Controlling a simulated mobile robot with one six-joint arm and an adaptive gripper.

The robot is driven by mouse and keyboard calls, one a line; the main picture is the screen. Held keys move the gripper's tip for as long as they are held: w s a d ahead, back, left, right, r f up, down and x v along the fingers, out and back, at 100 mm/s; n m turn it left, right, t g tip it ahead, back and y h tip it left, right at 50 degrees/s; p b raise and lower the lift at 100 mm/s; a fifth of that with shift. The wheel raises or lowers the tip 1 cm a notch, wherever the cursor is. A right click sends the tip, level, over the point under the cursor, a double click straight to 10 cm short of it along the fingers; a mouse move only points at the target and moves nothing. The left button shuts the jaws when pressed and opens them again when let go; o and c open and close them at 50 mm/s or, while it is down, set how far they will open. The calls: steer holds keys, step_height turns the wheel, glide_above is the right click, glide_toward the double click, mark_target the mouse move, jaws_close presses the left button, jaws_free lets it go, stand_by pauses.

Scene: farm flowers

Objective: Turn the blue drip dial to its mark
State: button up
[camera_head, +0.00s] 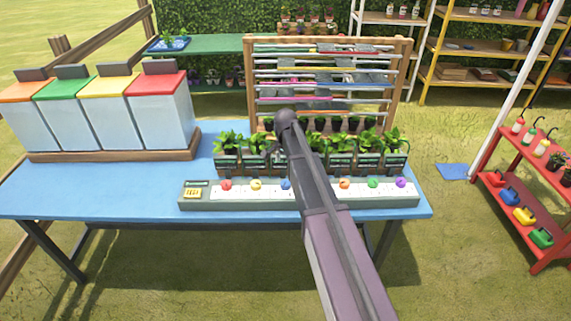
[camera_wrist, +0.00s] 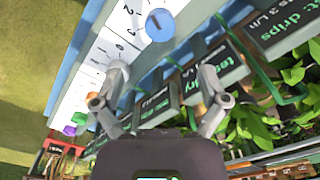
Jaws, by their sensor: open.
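The blue drip dial (camera_head: 286,183) sits on the long grey and white panel (camera_head: 320,198), just left of my arm in the head view. In the wrist view the blue dial (camera_wrist: 160,25) is a round knob with a dark line across it, at the top. Black scale figures are printed beside it on the white panel; I cannot tell which is its mark. My gripper (camera_wrist: 164,76) is open and empty, with its two fingers spread apart. The blue dial lies beyond the fingertips, apart from them. In the head view my arm hides the gripper.
Red (camera_head: 226,184), yellow (camera_head: 256,184), orange (camera_head: 344,183), green (camera_head: 373,182) and purple (camera_head: 401,182) dials share the panel. Potted plants (camera_head: 228,150) with dark labels stand close behind it. Lidded bins (camera_head: 163,110) stand at the left. The blue table (camera_head: 110,190) is clear left of the panel.

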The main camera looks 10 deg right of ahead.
steer(key=shift+r+p, duration=1.85)
steer(key=shift+r, duration=0.35)
steer(key=s+f+n+b, duration=0.3)
steer(key=s+n, duration=0.2)
steer(key=s, duration=0.8)
steer(key=s+f+n+b, duration=0.3)
steer(key=s+n, duration=0.3)
steer(key=s, duration=0.7)
steer(key=shift+s+f, duration=0.25)
steer(key=shift+d, duration=0.1)
